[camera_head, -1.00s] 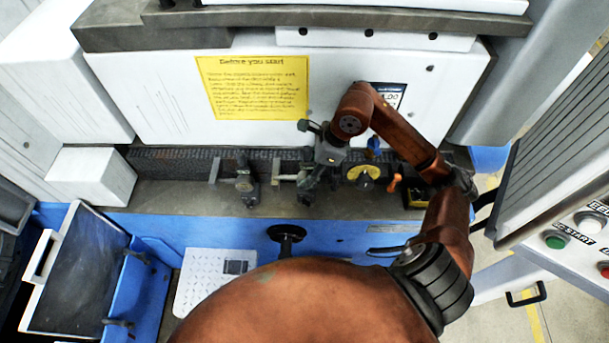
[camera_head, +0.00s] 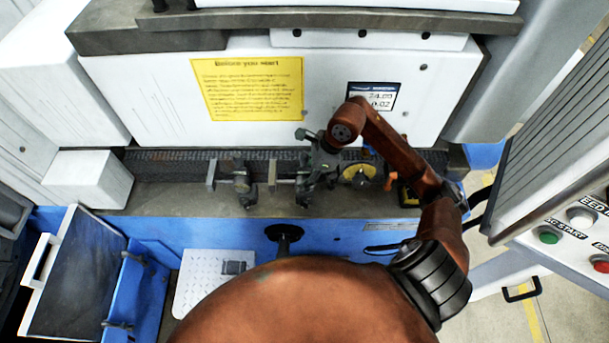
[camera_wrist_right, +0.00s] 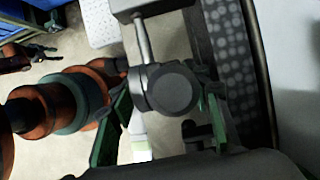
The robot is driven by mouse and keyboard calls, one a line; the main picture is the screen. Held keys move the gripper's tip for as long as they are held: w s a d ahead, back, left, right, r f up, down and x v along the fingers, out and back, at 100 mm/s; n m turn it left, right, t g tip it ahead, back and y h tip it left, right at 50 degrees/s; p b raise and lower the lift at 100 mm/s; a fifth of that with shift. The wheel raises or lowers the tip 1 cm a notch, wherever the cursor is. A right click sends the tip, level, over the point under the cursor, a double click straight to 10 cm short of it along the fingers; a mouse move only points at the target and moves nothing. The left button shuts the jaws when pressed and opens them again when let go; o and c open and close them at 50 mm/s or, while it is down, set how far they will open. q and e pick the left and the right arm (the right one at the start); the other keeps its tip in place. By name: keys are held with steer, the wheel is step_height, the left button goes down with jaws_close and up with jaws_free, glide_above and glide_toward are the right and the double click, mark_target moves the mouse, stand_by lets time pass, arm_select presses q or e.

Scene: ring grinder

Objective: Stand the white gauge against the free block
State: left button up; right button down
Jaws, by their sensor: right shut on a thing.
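My right gripper (camera_head: 308,186) is over the machine bed, in front of the dark ribbed strip. In the right wrist view its green-lined fingers (camera_wrist_right: 165,108) are on either side of a round dark grey gauge body (camera_wrist_right: 168,88) with a metal stem. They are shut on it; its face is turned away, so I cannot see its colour. A dark block with a clamp and bar (camera_head: 242,182) stands on the bed to the left, apart from the gripper. A rust-coloured arm end with black fingers (camera_wrist_right: 42,53), probably my left gripper, shows small at the wrist view's edge.
A yellow-faced dial (camera_head: 360,174) with an orange knob stands just right of my right gripper. The machine's white wall carries a yellow notice (camera_head: 247,88). A white plate (camera_head: 205,283) and a blue-sided bin (camera_head: 142,290) are below the bed. Bare bed (camera_head: 165,197) lies left of the block.

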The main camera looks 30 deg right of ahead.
mark_target(310, 170)
steer(key=c, duration=1)
jaws_free()
steer(key=shift+c, duration=0.2)
steer(key=shift+v, duration=3.8)
steer(key=shift+a, duration=0.1)
